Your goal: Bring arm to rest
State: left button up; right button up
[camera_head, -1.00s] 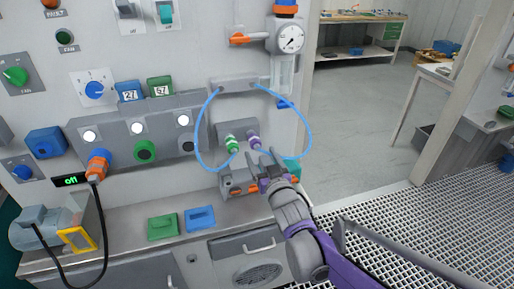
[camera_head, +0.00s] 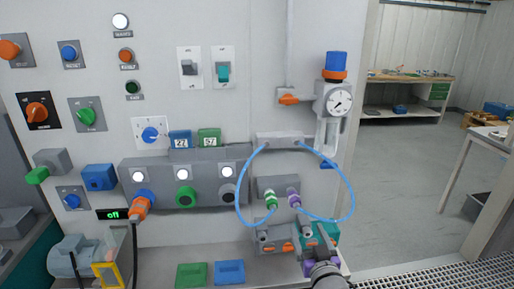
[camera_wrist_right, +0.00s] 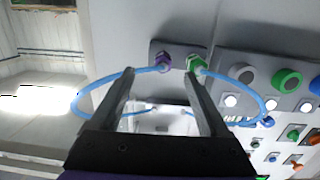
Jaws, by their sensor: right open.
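My right gripper (camera_head: 312,240) is at the lower edge of the head view, below and right of the hose connectors, with its arm coming up from the bottom. In the right wrist view its two fingers (camera_wrist_right: 160,82) are spread apart with nothing held between them. The green connector (camera_head: 270,199) and the purple connector (camera_head: 294,198) sit in a grey block on the panel, each with a blue hose end. In the wrist view the purple connector (camera_wrist_right: 163,61) and green connector (camera_wrist_right: 195,63) show beyond the fingertips. My left gripper is not in view.
The blue hose (camera_head: 352,200) loops out right of the connectors, near my right arm. A pressure gauge (camera_head: 339,102) hangs above. An orange plug (camera_head: 139,207) with a black cable is at left. Green (camera_head: 191,275) and blue (camera_head: 229,272) trays lie below. Open floor (camera_head: 415,170) is at right.

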jog(key=s+f+g+p, duration=0.1)
jog(key=s+f+g, duration=0.5)
jog(key=s, duration=0.6)
jog(key=s+f+g+p, duration=0.2)
jog(key=s+f+g, duration=0.3)
jog(key=s, duration=0.8)
jog(key=shift+a+f+g, duration=0.25)
jog(key=shift+f+g, duration=0.15)
jog(key=shift+f, duration=0.45)
jog(key=shift+o, duration=0.3)
